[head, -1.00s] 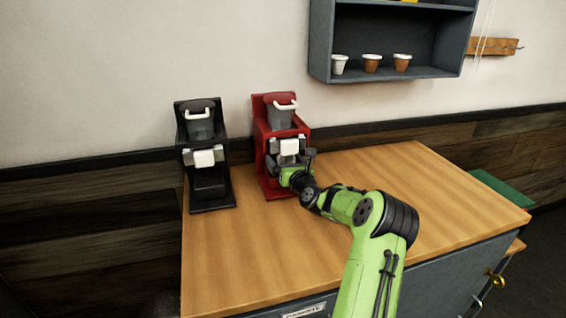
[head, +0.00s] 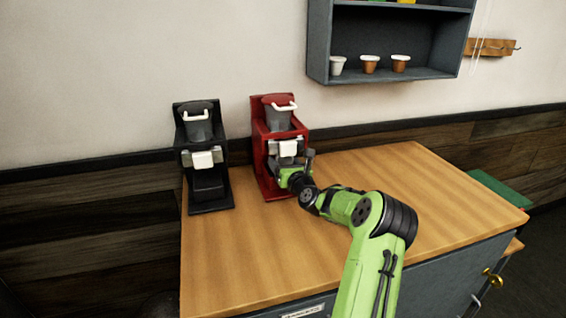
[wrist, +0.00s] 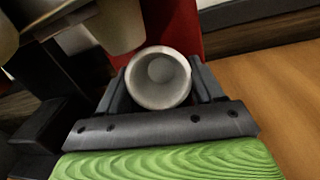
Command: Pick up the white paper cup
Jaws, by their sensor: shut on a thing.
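The white paper cup (wrist: 160,78) shows in the wrist view from above, its round open mouth facing the camera and its inside looking empty. My gripper (wrist: 160,84) is shut on it, with one dark finger at each side of the cup. In the head view my gripper (head: 294,162) is at the front of the red brewer (head: 274,185), at its lower opening. There the cup is hard to make out among the gripper and brewer parts. I cannot tell whether the cup is touching the brewer's base.
A black brewer (head: 211,205) stands to the left of the red one. The wooden counter (head: 400,180) is clear on its right and front. A wall shelf (head: 318,45) holds a small white cup (head: 337,65) and two brown cups (head: 370,64).

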